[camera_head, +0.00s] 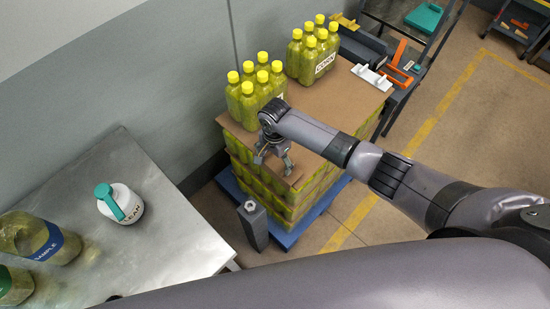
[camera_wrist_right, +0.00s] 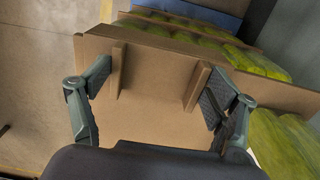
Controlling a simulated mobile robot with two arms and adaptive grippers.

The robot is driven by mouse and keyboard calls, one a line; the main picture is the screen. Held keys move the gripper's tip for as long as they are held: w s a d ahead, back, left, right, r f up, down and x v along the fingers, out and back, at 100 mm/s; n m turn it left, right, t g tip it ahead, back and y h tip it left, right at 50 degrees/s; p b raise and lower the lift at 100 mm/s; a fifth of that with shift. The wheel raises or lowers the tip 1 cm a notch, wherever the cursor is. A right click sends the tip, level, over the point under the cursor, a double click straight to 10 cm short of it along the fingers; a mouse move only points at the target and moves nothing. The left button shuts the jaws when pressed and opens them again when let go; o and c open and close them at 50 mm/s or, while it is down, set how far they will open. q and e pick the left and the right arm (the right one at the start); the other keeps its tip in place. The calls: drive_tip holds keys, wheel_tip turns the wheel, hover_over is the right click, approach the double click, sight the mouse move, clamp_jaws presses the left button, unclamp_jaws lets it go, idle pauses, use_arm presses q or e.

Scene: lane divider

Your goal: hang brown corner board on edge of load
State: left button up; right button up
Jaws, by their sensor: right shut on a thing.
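The load (camera_head: 310,195) is a stack of yellow-green bottles with a brown sheet (camera_head: 345,95) on top. My right gripper (camera_head: 272,160) is over the load's near left corner in the head view. In the right wrist view the brown corner board (camera_wrist_right: 155,75) is a flat brown panel with two upright ribs. The fingers of my right gripper (camera_wrist_right: 158,90) are shut on it from both sides, at the ribs. Bottle layers (camera_wrist_right: 175,38) show behind the board. In the head view the board is mostly hidden by the gripper, and its contact with the edge is unclear. My left gripper is out of view.
Two groups of yellow-capped bottles (camera_head: 255,90) (camera_head: 313,55) stand on the load. A white bracket (camera_head: 369,76) lies near its right side. A blue pallet (camera_head: 285,238) is underneath. A grey post (camera_head: 253,226) stands in front. A metal table (camera_head: 165,245) is at left.

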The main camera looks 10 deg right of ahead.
drive_tip(key=shift+f, duration=0.45)
drive_tip(key=o, duration=1.1)
wheel_tip(320, 180, up, 12)
idle(0.4)
